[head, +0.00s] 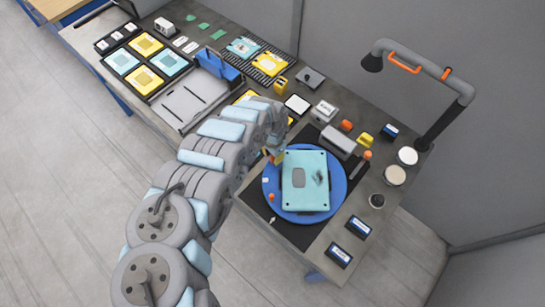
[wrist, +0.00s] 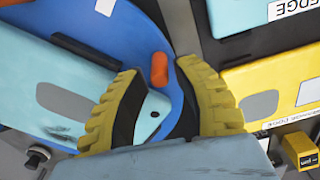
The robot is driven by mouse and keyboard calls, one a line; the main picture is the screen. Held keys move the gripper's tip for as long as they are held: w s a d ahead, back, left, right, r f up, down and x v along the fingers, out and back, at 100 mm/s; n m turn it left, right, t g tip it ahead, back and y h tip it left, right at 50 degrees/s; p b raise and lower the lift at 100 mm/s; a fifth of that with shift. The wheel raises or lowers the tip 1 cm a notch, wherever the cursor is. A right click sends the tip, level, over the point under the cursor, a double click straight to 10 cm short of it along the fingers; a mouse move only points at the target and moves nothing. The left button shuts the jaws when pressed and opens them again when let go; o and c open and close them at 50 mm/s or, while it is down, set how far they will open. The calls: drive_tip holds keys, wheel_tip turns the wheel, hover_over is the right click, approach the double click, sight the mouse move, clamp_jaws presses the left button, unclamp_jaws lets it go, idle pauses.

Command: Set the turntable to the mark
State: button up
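The turntable (head: 329,207) is a round blue disc on a dark mat, with a light blue plate (head: 318,192) lying on it. The plate has a grey patch and a dark smudge. The disc also shows in the wrist view (wrist: 105,28), beneath the plate (wrist: 30,75). My gripper (head: 276,158) is at the disc's upper left edge, partly hidden by my arm. In the wrist view my gripper (wrist: 160,100) has its two yellow ribbed fingers apart, with an orange peg (wrist: 159,70) by the disc's rim in the gap, beyond the plate's corner. Whether the fingers touch anything is unclear.
A small orange knob (head: 271,197) and a white tag (head: 265,180) show at the disc's left side. A grey block (head: 338,142) and a lamp (head: 440,125) stand behind and right. A yellow tray (wrist: 280,85) lies beside the fingers. Labelled blue boxes (head: 359,227) stand front right.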

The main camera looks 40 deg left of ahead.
drive_tip(key=shift+f, duration=0.7)
drive_tip(key=shift+c, duration=0.2)
clamp_jaws()
drive_tip(key=shift+s, duration=0.1)
